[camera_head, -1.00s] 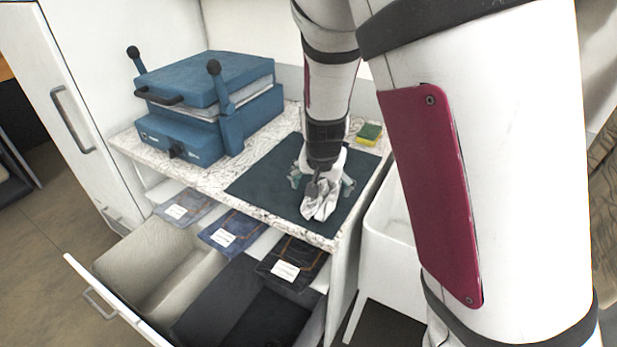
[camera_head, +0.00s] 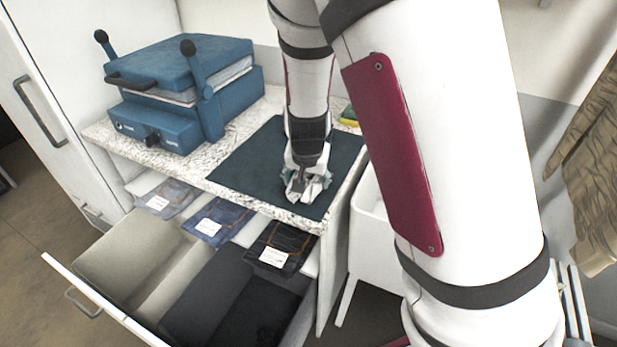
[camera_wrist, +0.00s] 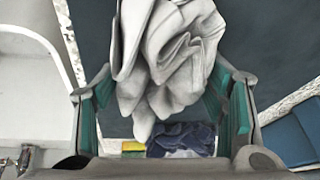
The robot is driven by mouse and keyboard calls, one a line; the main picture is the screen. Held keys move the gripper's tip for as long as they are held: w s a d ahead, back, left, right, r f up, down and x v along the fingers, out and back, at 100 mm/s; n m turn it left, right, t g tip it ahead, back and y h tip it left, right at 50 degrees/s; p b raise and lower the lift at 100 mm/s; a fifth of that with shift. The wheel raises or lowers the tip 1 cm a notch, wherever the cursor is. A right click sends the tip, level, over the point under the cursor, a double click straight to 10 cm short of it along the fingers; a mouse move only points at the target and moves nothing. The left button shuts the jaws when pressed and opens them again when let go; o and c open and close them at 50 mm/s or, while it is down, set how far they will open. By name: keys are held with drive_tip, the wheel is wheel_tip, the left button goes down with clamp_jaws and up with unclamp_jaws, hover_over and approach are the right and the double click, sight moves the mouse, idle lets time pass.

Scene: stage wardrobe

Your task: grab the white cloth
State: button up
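The white cloth (camera_head: 301,190) lies crumpled on the dark mat (camera_head: 245,165), near the counter's front edge. In the wrist view the cloth (camera_wrist: 168,50) is a bunched heap of pale folds between the fingers. My gripper (camera_head: 308,182) points down at the cloth in the head view. In the wrist view my gripper (camera_wrist: 163,85) has its two green-lined fingers wide apart, one on each side of the cloth. Whether the fingertips touch the cloth is hidden by its folds.
A blue press (camera_head: 185,90) with upright handles stands left on the speckled counter (camera_head: 120,143). A yellow-green sponge (camera_head: 348,113) is behind my arm. A white bin (camera_head: 368,215) stands right.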

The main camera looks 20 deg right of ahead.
drive_tip(key=shift+r, duration=0.1)
idle(0.3)
drive_tip(key=shift+r, duration=0.3)
drive_tip(key=v, duration=0.1)
drive_tip(key=p+v, duration=0.1)
drive_tip(key=v, duration=0.1)
drive_tip(key=shift+w+d+r, duration=0.15)
drive_tip(key=shift+w+d, duration=0.05)
drive_tip(key=s+r+p, duration=0.1)
drive_tip(key=s+p, duration=0.7)
drive_tip(key=s, duration=0.7)
drive_tip(key=shift+d, duration=0.2)
